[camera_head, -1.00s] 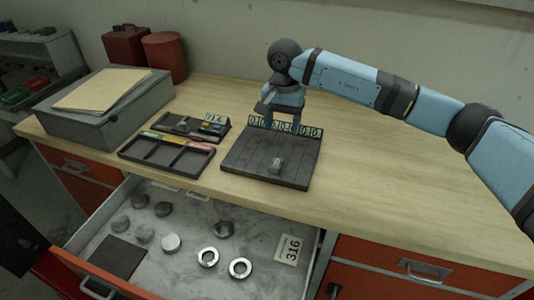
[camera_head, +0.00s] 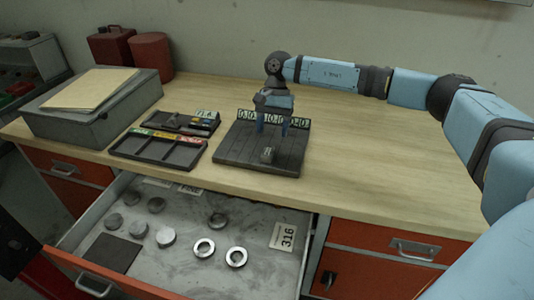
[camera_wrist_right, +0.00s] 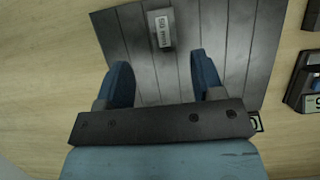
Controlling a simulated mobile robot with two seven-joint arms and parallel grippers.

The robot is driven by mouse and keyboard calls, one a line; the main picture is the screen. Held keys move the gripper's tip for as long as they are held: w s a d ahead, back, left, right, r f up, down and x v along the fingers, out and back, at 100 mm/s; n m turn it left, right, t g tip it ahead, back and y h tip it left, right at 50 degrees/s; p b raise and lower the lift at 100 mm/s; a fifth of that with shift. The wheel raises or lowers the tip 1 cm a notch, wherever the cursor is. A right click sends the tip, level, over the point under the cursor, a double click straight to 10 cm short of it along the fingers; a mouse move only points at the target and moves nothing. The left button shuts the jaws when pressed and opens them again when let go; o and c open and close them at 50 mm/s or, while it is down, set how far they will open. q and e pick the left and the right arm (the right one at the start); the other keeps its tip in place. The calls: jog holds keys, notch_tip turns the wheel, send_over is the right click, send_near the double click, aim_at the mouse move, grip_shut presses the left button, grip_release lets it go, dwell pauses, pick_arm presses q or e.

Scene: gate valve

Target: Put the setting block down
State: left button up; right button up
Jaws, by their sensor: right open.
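The setting block (camera_head: 268,154) is a small grey block with a pale label. It rests on the dark slotted board (camera_head: 230,150), near the board's front edge. In the right wrist view the block (camera_wrist_right: 162,30) lies on the board (camera_wrist_right: 215,25), beyond the fingertips and roughly midway between their lines. My right gripper (camera_head: 272,132) is over the back part of the board, behind the block. In the wrist view its blue fingers (camera_wrist_right: 162,65) are spread and empty, apart from the block. My left gripper is not in view.
A black compartment tray (camera_head: 155,152) and a smaller dark holder (camera_head: 180,124) stand left of the board. A grey box (camera_head: 85,120) is further left. The open drawer (camera_head: 190,270) below holds several discs and rings. The tabletop right of the board (camera_head: 380,160) is clear.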

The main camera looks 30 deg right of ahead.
aim_at(269, 149)
jog(key=x, duration=0.3)
jog(key=p+x, duration=0.1)
jog(key=x, duration=0.1)
jog(key=shift+w+a+f, duration=0.15)
jog(key=shift+w+f, duration=0.1)
jog(key=shift+f, duration=0.2)
jog(key=c, duration=1.1)
grip_shut()
jog(key=shift+r, duration=0.15)
